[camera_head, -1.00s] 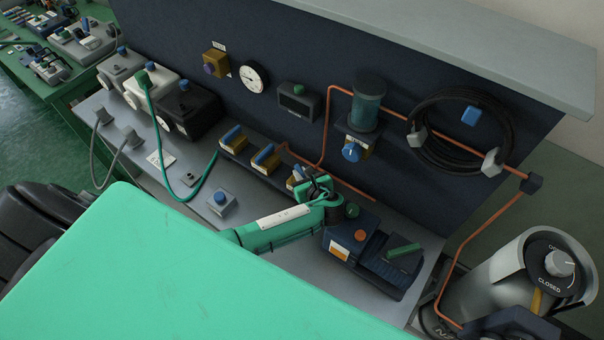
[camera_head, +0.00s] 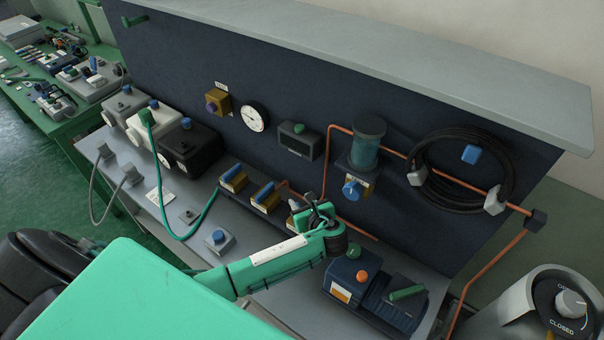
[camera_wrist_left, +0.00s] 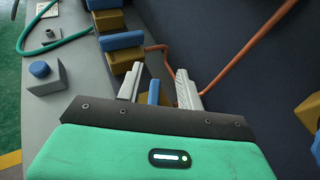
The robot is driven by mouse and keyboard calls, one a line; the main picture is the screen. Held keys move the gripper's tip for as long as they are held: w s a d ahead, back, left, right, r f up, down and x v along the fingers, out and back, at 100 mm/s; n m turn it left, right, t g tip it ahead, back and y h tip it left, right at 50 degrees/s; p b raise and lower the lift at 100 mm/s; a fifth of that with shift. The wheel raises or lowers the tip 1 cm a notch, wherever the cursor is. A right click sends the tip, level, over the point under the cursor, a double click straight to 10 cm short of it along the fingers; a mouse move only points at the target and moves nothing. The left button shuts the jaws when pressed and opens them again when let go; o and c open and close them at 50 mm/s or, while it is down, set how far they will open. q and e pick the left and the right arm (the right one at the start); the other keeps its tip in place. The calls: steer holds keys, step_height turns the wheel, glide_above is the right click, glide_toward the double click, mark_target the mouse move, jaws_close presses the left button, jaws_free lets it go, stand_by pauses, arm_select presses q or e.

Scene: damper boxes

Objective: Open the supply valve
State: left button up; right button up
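Three brass valve blocks with blue handles stand in a row at the panel's foot: a left one (camera_head: 233,179), a middle one (camera_head: 265,196), and a right one partly hidden by my left gripper (camera_head: 314,212). In the left wrist view, my left gripper (camera_wrist_left: 158,88) is open, with the right valve's blue handle (camera_wrist_left: 153,92) between its fingers. Gaps show on both sides of that handle. No readable label shows which valve is the supply valve. A grey cylinder (camera_head: 500,318) at lower right has a round knob (camera_head: 570,304) on a dial with a CLOSED mark. My right gripper is out of view.
A copper pipe (camera_head: 355,229) runs along the panel near the gripper. A blue-knobbed regulator (camera_head: 352,189), a gauge (camera_head: 254,118) and a coiled black hose (camera_head: 421,150) are on the panel. A dark blue pump-like unit (camera_head: 372,295) stands right of my left arm.

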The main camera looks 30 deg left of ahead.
arm_select(q)
step_height(320, 180, up, 15)
steer(key=b, duration=0.2)
steer(key=shift+f+b, duration=0.2)
steer(key=shift+b, duration=0.2)
steer(key=shift+o, duration=0.2)
